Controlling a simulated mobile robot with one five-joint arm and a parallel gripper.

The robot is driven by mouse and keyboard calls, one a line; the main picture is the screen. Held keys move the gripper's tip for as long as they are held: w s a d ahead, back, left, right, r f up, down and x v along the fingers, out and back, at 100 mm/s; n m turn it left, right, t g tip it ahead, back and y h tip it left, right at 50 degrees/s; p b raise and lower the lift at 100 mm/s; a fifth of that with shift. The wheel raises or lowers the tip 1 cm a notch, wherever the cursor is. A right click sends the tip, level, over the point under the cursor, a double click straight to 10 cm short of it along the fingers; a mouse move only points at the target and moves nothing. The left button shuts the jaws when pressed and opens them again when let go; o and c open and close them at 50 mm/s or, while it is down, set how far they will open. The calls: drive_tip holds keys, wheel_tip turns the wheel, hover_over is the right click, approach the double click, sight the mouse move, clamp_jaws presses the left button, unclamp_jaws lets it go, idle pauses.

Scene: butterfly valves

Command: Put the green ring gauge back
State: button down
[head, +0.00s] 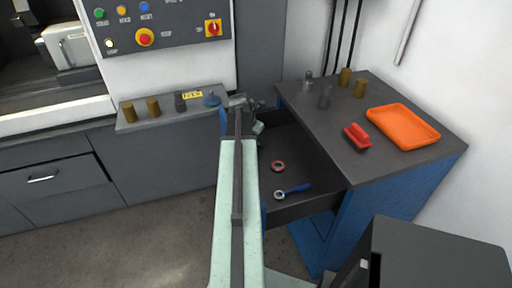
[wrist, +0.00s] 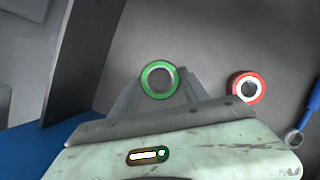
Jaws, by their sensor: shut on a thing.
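The green ring gauge (wrist: 143,82) is held between the fingertips of my gripper (wrist: 160,84) in the wrist view, its opening facing the camera. The dark drawer floor (wrist: 215,45) lies beyond it. Whether the ring touches that floor cannot be told. In the head view my gripper (head: 256,115) is over the back left part of the open drawer (head: 315,190), and the green ring cannot be made out there.
A red ring (wrist: 261,88) lies in the drawer to the right of the green one. A blue-handled tool (head: 297,188) lies near the drawer front. The bench top holds an orange tray (head: 436,138), a red-handled object (head: 357,135) and several cylinders.

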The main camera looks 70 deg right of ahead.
drive_tip(key=shift+f+b, duration=0.85)
drive_tip(key=shift+f, duration=0.65)
drive_tip(key=c, duration=0.6)
unclamp_jaws()
drive_tip(key=shift+r, duration=0.15)
drive_tip(key=shift+o, duration=0.2)
drive_tip(key=p+v, duration=1.1)
drive_tip(key=v, duration=0.1)
drive_tip(key=shift+p, duration=0.3)
drive_tip(key=shift+w+r, duration=0.1)
drive_tip(key=shift+r, duration=0.05)
